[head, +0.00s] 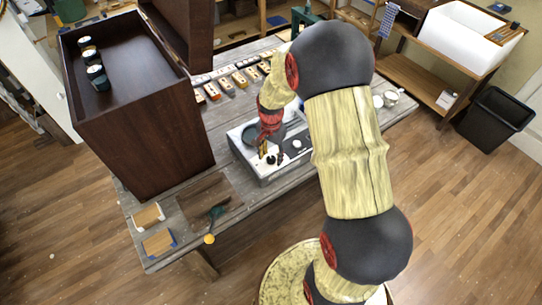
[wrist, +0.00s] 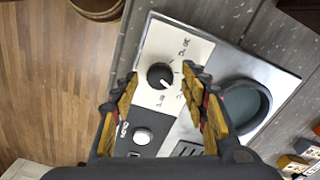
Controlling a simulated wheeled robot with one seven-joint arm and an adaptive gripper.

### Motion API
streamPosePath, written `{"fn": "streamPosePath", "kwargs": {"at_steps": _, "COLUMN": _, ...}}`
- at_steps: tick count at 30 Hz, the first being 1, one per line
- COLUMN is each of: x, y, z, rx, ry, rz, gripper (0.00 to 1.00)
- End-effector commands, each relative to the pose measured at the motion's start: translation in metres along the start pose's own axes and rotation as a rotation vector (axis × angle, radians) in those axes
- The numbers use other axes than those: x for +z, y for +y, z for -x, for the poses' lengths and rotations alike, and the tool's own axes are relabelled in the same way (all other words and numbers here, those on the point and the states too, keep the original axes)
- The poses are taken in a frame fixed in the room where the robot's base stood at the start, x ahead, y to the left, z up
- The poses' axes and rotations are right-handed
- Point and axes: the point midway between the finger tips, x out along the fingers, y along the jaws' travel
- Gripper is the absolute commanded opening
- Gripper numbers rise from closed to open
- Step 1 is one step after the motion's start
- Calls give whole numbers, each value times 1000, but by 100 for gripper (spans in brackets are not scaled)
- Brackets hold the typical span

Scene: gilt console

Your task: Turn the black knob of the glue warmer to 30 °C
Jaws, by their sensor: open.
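The glue warmer (head: 262,171) is a pale box with a round pot well, standing on the grey workbench. Its black knob (wrist: 160,76) sits on a white dial plate in the wrist view, with small printed temperature marks around it. A light pointer mark shows on the knob's lower right side; I cannot read exactly which value it meets. My gripper (wrist: 160,80) is open, with one finger on either side of the knob and a visible gap to each. In the head view my gripper (head: 265,150) is over the warmer's front left, partly hiding the knob.
A round pale button (wrist: 143,136) and the pot well (wrist: 243,106) are close to my fingers. A tall dark wooden cabinet (head: 145,140) stands left of the warmer. Small blocks (head: 225,86) line the bench behind. A green-handled tool (head: 216,213) lies at the front.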

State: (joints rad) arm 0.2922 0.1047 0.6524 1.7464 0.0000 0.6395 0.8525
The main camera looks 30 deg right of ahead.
Motion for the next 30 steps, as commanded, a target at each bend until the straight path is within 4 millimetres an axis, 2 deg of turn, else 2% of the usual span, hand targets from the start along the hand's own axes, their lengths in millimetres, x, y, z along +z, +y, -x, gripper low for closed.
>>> {"fn": "streamPosePath", "kwargs": {"at_steps": 11, "x": 0, "y": 0, "z": -5, "rx": -1, "ry": 1, "rz": 1, "gripper": 43}}
{"fn": "streamPosePath", "kwargs": {"at_steps": 30, "x": 0, "y": 0, "z": -5, "rx": -1, "ry": 1, "rz": 1, "gripper": 7}}
